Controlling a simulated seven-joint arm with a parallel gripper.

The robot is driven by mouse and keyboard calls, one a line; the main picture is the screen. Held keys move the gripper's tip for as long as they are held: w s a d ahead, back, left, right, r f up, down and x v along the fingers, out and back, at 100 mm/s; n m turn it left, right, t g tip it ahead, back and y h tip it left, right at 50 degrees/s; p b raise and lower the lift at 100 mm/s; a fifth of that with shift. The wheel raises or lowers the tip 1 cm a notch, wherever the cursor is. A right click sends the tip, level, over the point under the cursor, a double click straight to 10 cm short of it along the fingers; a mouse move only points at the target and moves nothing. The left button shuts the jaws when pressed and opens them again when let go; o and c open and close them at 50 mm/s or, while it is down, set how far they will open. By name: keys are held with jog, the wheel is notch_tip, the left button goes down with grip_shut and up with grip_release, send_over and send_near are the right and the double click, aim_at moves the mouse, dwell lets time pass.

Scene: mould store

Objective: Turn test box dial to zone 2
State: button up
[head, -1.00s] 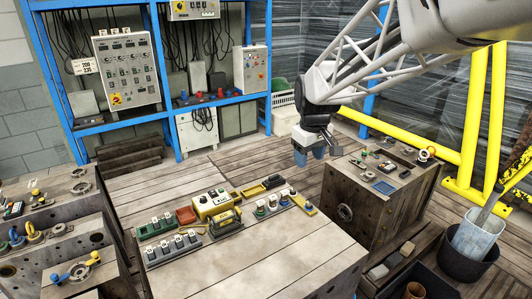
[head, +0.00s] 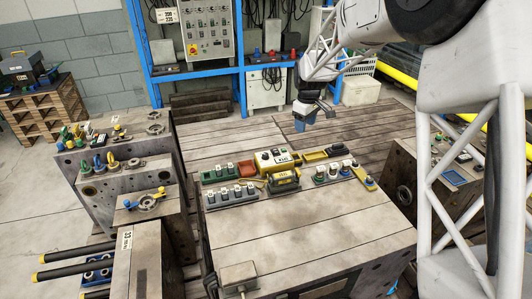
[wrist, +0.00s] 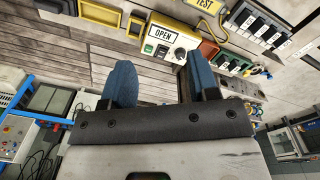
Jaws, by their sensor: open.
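A yellow box (head: 268,158) with an OPEN label sits mid-table. I cannot read a zone mark or the knob's setting.
Rows of switches (head: 232,194) and a green tray (head: 218,172) stand left of the boxes. The table front (head: 300,230) is clear. Worn blocks with valves (head: 130,178) stand left.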

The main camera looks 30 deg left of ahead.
aim_at(265, 154)
jog(key=a+f+n, duration=0.1)
jog(key=a+f, duration=0.3)
jog(key=a, duration=0.1)
jog(key=w+a+f+n, duration=0.1)
jog(key=a+f, duration=0.3)
jog(key=a, duration=0.2)
jog(key=a+f+n, duration=0.1)
jog(key=a+f, duration=0.3)
jog(key=a, duration=0.1)
jog(key=shift+w+a+f+n+g, duration=0.2)
jog(key=shift+w+a+n+g, duration=0.1)
jog(key=shift+f, duration=0.15)
jog(key=shift+f, duration=3.7)
jog(key=c, duration=0.9)
